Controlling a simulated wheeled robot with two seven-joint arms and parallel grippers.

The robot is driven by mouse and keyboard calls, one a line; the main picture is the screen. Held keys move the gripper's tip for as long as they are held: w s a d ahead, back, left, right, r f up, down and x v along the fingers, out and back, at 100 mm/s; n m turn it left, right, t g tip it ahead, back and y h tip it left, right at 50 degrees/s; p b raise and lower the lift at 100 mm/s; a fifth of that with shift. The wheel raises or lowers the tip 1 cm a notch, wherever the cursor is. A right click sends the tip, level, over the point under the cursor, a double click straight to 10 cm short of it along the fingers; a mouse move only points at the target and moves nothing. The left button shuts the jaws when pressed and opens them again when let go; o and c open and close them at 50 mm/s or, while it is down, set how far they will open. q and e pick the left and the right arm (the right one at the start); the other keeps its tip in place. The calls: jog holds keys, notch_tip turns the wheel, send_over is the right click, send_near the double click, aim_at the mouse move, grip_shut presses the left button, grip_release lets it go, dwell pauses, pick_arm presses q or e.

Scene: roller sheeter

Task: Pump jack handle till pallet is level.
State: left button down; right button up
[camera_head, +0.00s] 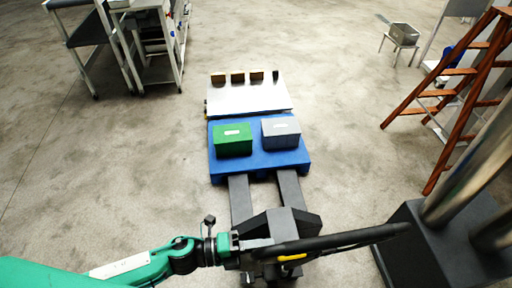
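A blue pallet (260,164) lies on the forks (240,200) of a dark pallet jack (295,222). A green box (233,141) and a grey box (281,134) sit on it. A silver platform (248,97) is just beyond its far edge. From this high view I cannot tell whether the pallet is level. The jack's long black handle (350,238) reaches toward the lower right, with a yellow part near its left end. My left gripper (254,254) is at the handle's left end; its fingers are dark and hard to separate from the handle. My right gripper is not in view.
Several small brown and dark blocks (237,77) stand along the platform's far edge. A dark base (405,245) with metal columns stands at the lower right. A wooden ladder (461,100) is at right, a grey cart (150,45) at upper left. Floor left of the pallet is clear.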

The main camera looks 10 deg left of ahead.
pick_arm(q)
jog(key=s, duration=0.1)
jog(key=s+d, duration=0.1)
jog(key=s, duration=0.1)
jog(key=s+f, duration=0.1)
jog(key=s, duration=0.1)
jog(key=shift+s+d+f+b, duration=0.1)
jog(key=shift+s+d+b, duration=0.1)
jog(key=shift+d+b, duration=0.1)
jog(key=s, duration=0.1)
jog(key=s+d+f+b, duration=0.1)
jog(key=s, duration=0.3)
jog(key=shift+s+d+f, duration=0.2)
jog(key=shift+d+f, duration=0.05)
jog(key=shift+f, duration=0.05)
